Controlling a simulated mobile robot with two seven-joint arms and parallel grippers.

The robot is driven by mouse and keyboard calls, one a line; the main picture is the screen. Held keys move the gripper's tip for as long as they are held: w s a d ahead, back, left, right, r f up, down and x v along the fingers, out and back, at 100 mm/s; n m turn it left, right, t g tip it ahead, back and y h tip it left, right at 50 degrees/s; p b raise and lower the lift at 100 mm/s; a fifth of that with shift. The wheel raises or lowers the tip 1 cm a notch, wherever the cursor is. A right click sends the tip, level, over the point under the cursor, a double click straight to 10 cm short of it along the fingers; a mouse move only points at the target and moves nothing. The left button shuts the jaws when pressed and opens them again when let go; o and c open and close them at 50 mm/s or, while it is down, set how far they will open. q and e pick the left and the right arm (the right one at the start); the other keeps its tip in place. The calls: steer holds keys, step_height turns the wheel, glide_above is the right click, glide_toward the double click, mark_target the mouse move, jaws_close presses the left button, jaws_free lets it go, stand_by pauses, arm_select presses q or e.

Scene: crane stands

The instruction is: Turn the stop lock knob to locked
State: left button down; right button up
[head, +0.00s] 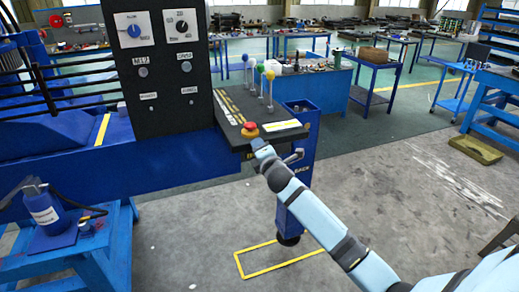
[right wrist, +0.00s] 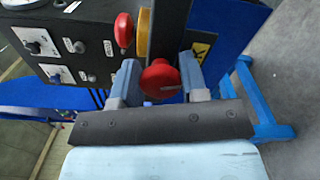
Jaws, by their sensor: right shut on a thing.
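In the right wrist view, a red round knob (right wrist: 160,80) sits between the two fingers of my right gripper (right wrist: 158,74), on the front of the dark console. The gripper is shut on this knob. I take it for the stop lock knob; its markings and turned position cannot be read. In the head view, my right gripper (head: 261,147) is at the front edge of the console (head: 232,110) and hides the knob. A red mushroom button (head: 250,129) on a yellow base is just above it; this button also shows in the wrist view (right wrist: 123,30). My left gripper is not in view.
Several ball-topped levers (head: 270,76) stand on the console. A black panel (head: 160,65) with dials rises at its left. A blue post (head: 300,150) stands beside my gripper. Open floor lies right.

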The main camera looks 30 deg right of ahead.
steer(key=shift+m, duration=2)
steer(key=o, duration=0.9)
steer(key=b+v, duration=0.2)
steer(key=v, duration=1.2)
